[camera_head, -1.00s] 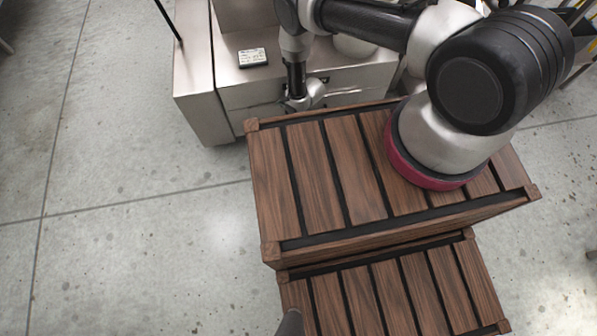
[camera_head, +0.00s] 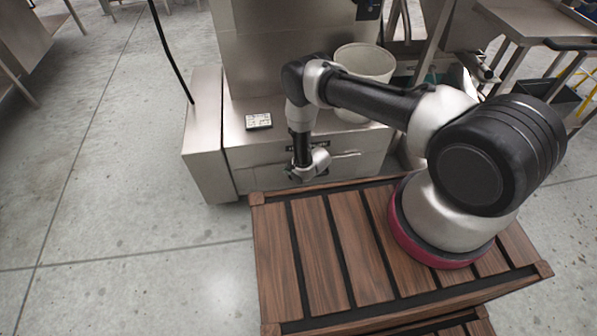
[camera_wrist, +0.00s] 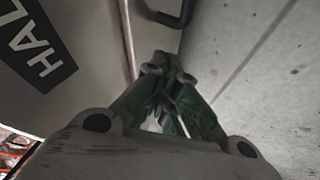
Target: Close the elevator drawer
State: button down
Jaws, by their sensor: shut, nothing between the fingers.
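The elevator drawer seems to be in the front of a steel cabinet, whose face (camera_head: 345,172) shows beyond the wooden platform in the head view. My gripper (camera_head: 297,173) points down close to that face, and my arm hides part of it. I cannot tell how far the drawer stands out. In the wrist view my gripper's green fingers (camera_wrist: 168,70) are shut and empty. A dark bar handle (camera_wrist: 180,14) shows beyond them at the top, apart from the fingertips. A pale panel with a black "HAL" label (camera_wrist: 38,45) lies to the left.
A small dark-and-white device (camera_head: 258,121) lies on the cabinet's ledge. A white bucket (camera_head: 365,63) stands behind my arm. A steel table (camera_head: 530,22) is at the right. Open concrete floor (camera_head: 110,190) lies at the left.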

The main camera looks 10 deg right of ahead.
jog(key=v, duration=0.8)
jog(key=s+d+m+g+h, duration=0.5)
jog(key=s+d, duration=0.4)
jog(key=s, duration=0.4)
jog(key=s+d+r+m+g, duration=0.1)
jog(key=d+r+m, duration=0.2)
jog(key=r, duration=1.1)
jog(key=d+r+m+g, duration=0.2)
jog(key=r, duration=1.2)
jog(key=s+d+r+m+g, duration=0.1)
jog(key=d+r+m, duration=0.2)
jog(key=r, duration=1.1)
jog(key=s+d+r+m+t, duration=0.1)
jog(key=s+r, duration=0.3)
jog(key=r, duration=0.5)
jog(key=s+d+r+m+t, duration=0.1)
jog(key=s+d+r+t, duration=0.2)
jog(key=r, duration=0.7)
jog(key=s+d+r+m+t, duration=0.1)
jog(key=s+d+r+t, duration=0.2)
jog(key=s+r, duration=0.4)
notch_tip(320, 180, up, 3)
jog(key=shift+s+f+m+t, duration=0.2)
jog(key=shift+m+t, duration=0.1)
jog(key=shift+m, duration=0.1)
